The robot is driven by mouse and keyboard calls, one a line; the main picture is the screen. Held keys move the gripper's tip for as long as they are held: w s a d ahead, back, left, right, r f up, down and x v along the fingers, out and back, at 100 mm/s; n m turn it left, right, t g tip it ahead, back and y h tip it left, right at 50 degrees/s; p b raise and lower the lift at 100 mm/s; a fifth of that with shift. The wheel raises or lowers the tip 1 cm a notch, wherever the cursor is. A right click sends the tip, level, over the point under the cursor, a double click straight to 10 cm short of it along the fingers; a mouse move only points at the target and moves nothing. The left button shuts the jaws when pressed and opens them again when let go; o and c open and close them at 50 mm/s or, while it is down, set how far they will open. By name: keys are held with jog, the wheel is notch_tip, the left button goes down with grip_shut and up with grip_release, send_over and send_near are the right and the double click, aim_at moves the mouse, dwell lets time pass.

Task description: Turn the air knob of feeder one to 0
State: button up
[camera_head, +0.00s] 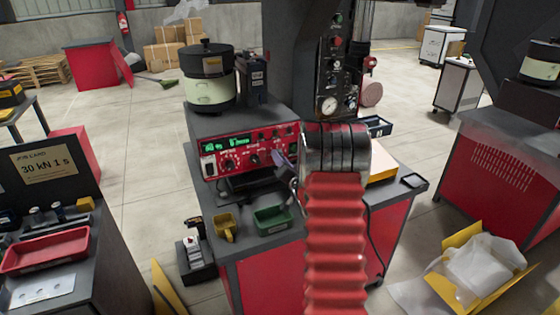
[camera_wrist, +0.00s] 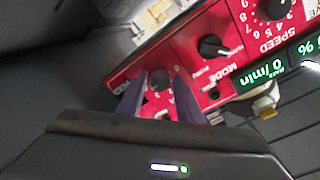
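The red control panel of the feeder (camera_head: 240,150) faces me in the head view, with a green display and a row of dark knobs. My gripper (camera_head: 284,164) is at the panel's right end, by the rightmost knob. In the wrist view the panel shows upside down, with the SPEED knob (camera_wrist: 272,8) and the MODE knob (camera_wrist: 213,46). A third dark round knob (camera_wrist: 160,80), likely the air knob, lies between the two fingertips of my gripper, which it also shows there (camera_wrist: 160,88). The fingers are apart, with red visible beside the knob. Its label and setting are hidden.
A round bowl feeder (camera_head: 208,85) stands above the panel. A green bin (camera_head: 271,220) and a yellow cup (camera_head: 225,227) stand on the bench in front. A pressure gauge (camera_head: 328,105) is on the dark column behind my arm.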

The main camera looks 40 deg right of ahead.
jog(key=c, duration=0.7)
